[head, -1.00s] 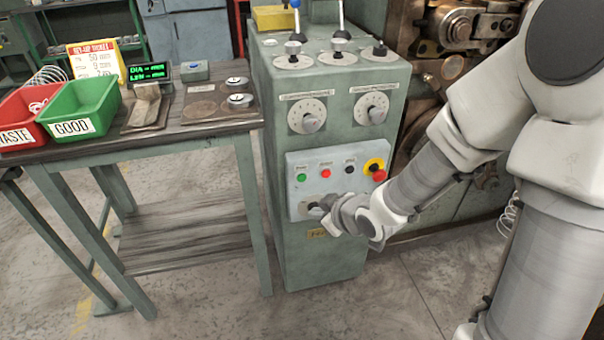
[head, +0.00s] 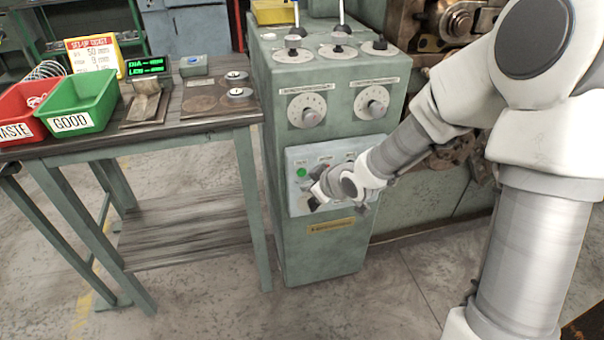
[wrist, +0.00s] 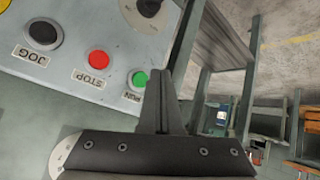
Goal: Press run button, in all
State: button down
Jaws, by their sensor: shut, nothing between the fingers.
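The green RUN button (head: 301,172) is at the upper left of the grey button panel (head: 294,157) on the front of the green machine cabinet (head: 290,255). In the wrist view the RUN button (wrist: 138,79) lies beside my fingertips, with the red STOP button (wrist: 97,60) and black JOG button (wrist: 43,33) further left. My gripper (wrist: 160,72) is shut and empty, close to the panel. I cannot tell whether it touches anything.
Two dials (head: 307,110) are above the panel and several levers stand on the cabinet top. At the left is a bench (head: 150,138) with a red WASTE bin (head: 15,112), a green GOOD bin (head: 82,104) and a display (head: 147,67). Open floor lies in front.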

aim_at(302, 173)
jog(key=shift+w+a, duration=0.25)
jog(key=shift+w, duration=0.6)
jog(key=shift+w, duration=0.1)
dwell(1.4)
jog(key=shift+w+a, duration=0.1)
jog(key=shift+w, duration=0.2)
